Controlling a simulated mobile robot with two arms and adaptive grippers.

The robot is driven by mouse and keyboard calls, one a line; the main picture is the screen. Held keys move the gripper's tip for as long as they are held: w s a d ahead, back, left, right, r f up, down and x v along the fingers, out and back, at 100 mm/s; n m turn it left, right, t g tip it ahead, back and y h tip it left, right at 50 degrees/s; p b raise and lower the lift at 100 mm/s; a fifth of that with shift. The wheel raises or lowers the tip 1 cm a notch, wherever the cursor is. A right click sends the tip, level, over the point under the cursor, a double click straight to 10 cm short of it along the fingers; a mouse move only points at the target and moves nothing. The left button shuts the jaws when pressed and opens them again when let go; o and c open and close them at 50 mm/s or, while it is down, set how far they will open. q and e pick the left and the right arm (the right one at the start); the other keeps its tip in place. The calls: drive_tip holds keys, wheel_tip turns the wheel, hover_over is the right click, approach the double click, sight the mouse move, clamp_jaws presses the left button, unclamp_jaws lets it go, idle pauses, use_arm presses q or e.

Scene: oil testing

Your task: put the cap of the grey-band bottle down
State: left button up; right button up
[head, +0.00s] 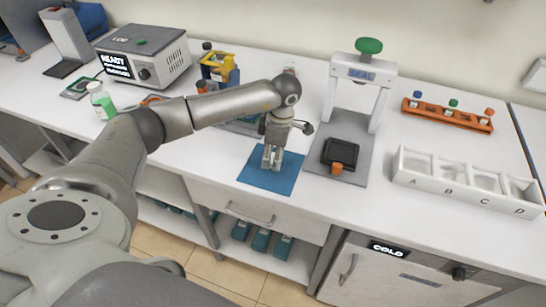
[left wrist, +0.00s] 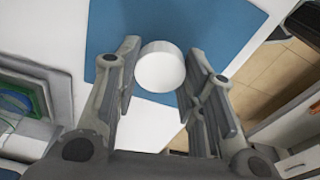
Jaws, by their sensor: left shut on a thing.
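My left gripper (head: 272,163) points down over the blue mat (head: 258,181) on the counter. In the left wrist view a round white cap (left wrist: 160,67) sits between its fingers, and the gripper is shut on it. The cap is over or on the blue mat; I cannot tell if it touches it. In the head view the cap is mostly hidden by the fingers. A bottle with green liquid (head: 102,103) stands at the left on the counter; I cannot make out a grey band on it. My right gripper is not in view.
Right of the mat stands a white press (head: 377,121) with a black plate and an orange piece (head: 337,168). A white box with lettered compartments (head: 464,192) and an orange rack (head: 447,117) are farther right. A heater-like device (head: 165,70) stands at back left.

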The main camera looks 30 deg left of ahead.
use_arm(q)
drive_tip(key=shift+f+p, duration=0.35)
drive_tip(key=shift+f, duration=0.75)
drive_tip(key=o, duration=0.3)
drive_tip(key=shift+f+b, duration=0.1)
drive_tip(key=shift+b, duration=0.2)
drive_tip(key=o, duration=0.4)
drive_tip(key=shift+o, duration=0.2)
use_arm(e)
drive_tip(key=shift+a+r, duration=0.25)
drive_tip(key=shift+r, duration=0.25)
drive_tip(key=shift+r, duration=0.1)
use_arm(q)
drive_tip(key=shift+r+p, duration=0.35)
drive_tip(key=shift+r, duration=0.05)
drive_tip(key=r+b, duration=0.1)
drive_tip(key=r, duration=0.2)
drive_tip(key=r+b, duration=0.1)
drive_tip(key=r, duration=0.3)
drive_tip(key=d+r+b, duration=0.1)
drive_tip(key=r+b, duration=0.1)
drive_tip(key=r, duration=0.1)
drive_tip(key=shift+w+d+r, duration=0.1)
drive_tip(key=shift+w+r, duration=0.15)
drive_tip(key=shift+w, duration=0.05)
drive_tip(key=shift+r, duration=0.6)
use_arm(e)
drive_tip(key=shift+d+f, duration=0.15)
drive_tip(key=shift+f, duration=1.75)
